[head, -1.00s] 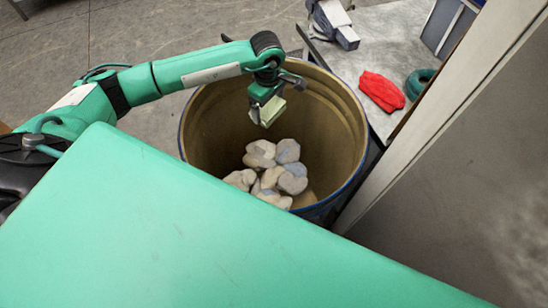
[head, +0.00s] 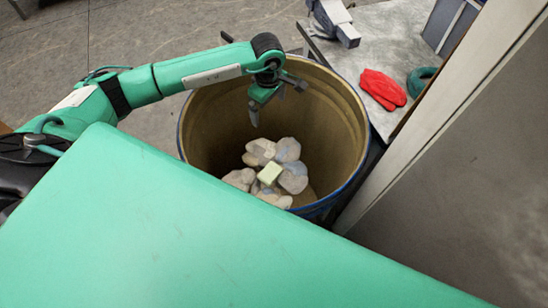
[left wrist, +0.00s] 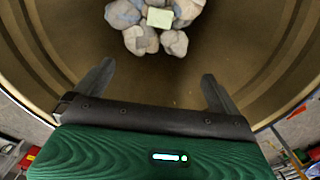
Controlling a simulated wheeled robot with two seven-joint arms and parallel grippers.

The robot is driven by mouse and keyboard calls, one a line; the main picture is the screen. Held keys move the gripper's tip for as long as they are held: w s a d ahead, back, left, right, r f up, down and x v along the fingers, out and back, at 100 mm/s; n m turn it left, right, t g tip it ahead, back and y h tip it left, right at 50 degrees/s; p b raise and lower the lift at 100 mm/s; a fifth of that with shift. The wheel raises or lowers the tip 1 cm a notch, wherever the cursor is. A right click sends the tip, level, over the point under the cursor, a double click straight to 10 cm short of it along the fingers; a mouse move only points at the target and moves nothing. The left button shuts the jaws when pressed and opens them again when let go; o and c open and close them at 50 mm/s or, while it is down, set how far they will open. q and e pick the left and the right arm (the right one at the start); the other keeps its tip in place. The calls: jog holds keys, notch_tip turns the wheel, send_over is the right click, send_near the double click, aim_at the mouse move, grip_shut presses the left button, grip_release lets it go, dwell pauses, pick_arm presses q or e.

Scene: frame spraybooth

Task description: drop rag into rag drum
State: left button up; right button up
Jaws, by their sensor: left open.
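The rag (head: 270,173) is a small pale yellow-green block shape. It lies on top of a heap of greyish crumpled rags (head: 292,178) at the bottom of the rag drum (head: 335,125), a round brown-walled drum with a blue rim. The rag also shows in the left wrist view (left wrist: 159,18), clear of the fingers. My left gripper (head: 256,112) is inside the drum mouth above the heap, pointing down. In the left wrist view its two fingers (left wrist: 158,85) are wide apart with nothing between them. My right gripper is not in view.
A grey table (head: 385,40) behind the drum holds a red cloth (head: 382,90), a green ring-shaped item (head: 420,80) and a grey tool (head: 335,22). A pale upright panel edge (head: 440,120) stands close to the drum's right side.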

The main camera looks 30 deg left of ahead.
pick_arm(q)
notch_tip(320, 180, up, 13)
jog(key=b, duration=0.4)
jog(key=shift+f, duration=0.15)
